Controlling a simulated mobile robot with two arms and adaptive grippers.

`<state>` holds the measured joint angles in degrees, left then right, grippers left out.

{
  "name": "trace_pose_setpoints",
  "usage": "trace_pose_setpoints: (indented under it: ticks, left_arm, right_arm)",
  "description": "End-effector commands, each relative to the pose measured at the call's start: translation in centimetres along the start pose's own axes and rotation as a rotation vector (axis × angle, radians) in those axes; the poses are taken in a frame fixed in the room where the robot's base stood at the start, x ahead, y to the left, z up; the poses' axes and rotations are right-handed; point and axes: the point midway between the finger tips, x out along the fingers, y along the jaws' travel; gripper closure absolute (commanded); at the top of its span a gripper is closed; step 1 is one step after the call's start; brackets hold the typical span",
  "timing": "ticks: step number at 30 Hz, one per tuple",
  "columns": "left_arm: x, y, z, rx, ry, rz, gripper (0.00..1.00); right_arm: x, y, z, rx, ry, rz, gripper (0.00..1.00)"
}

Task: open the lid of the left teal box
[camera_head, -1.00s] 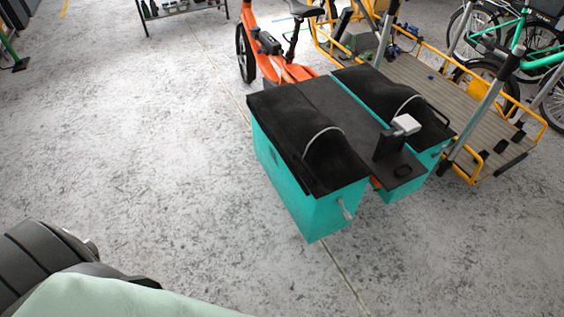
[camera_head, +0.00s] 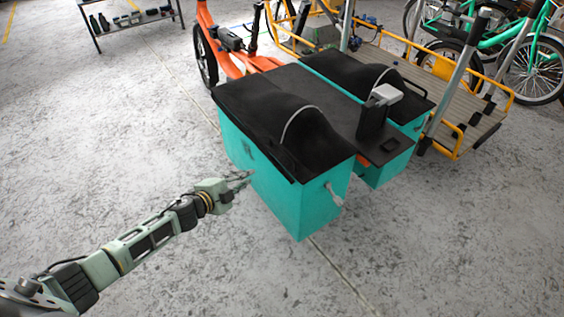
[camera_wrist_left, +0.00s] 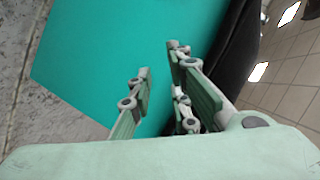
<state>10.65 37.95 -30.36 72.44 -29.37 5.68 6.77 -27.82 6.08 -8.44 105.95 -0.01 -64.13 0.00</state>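The left teal box (camera_head: 285,195) stands in the middle of the head view, with a black lid (camera_head: 250,103) lying shut on top. A curved light strap crosses the lid's hump, and a grey latch (camera_head: 334,196) is on the box's near end. My left gripper (camera_head: 248,178) is at the box's left side, just below the lid's edge. In the left wrist view, its fingers (camera_wrist_left: 158,62) are apart with nothing between them. The teal wall (camera_wrist_left: 95,55) is behind them and the black lid (camera_wrist_left: 238,50) is to the right. I cannot tell whether they touch the box.
A second teal box (camera_head: 387,165) with a black lid stands to the right, joined by a black deck (camera_head: 310,88). An orange bike frame (camera_head: 240,63) is behind. A yellow-railed cargo bike (camera_head: 455,95) is at the right. The floor to the left is clear.

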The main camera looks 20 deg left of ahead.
Motion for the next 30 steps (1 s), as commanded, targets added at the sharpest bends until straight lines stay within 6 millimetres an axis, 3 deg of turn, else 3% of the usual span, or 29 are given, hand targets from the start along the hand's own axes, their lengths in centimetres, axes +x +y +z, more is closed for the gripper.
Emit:
trace_pose_setpoints:
  ticks: [2, 6, 10, 15, 20, 24, 30]
  left_arm:
    - [1.0, -2.3, -1.9, 0.126, 0.092, -0.030, 0.83]
    - [0.9, -5.4, -5.8, 0.324, 0.225, -0.056, 0.83]
    - [0.1, -6.7, -8.5, 0.462, 0.311, -0.064, 0.83]
    - [-0.7, -7.3, -10.2, 0.556, 0.363, -0.064, 0.83]
    - [-0.1, -7.5, -10.9, 0.570, 0.373, -0.064, 0.83]
    - [1.7, -7.5, -11.8, 0.570, 0.373, -0.066, 0.83]
    - [4.7, -7.2, -12.7, 0.567, 0.371, -0.065, 0.83]
  right_arm:
    - [-0.9, 0.1, -0.9, 0.003, 0.023, 0.003, 0.60]
    - [-4.5, 0.3, -1.8, 0.007, 0.047, 0.008, 0.60]
    - [-7.5, 0.4, -1.8, 0.009, 0.064, 0.011, 0.60]
    - [-9.7, 0.5, -1.6, 0.010, 0.073, 0.013, 0.60]
    - [-10.2, 0.5, -1.5, 0.010, 0.074, 0.013, 0.60]
    - [-10.1, 0.5, -1.5, 0.010, 0.074, 0.013, 0.60]
    - [-9.9, 0.3, -3.8, 0.006, 0.166, 0.009, 0.60]
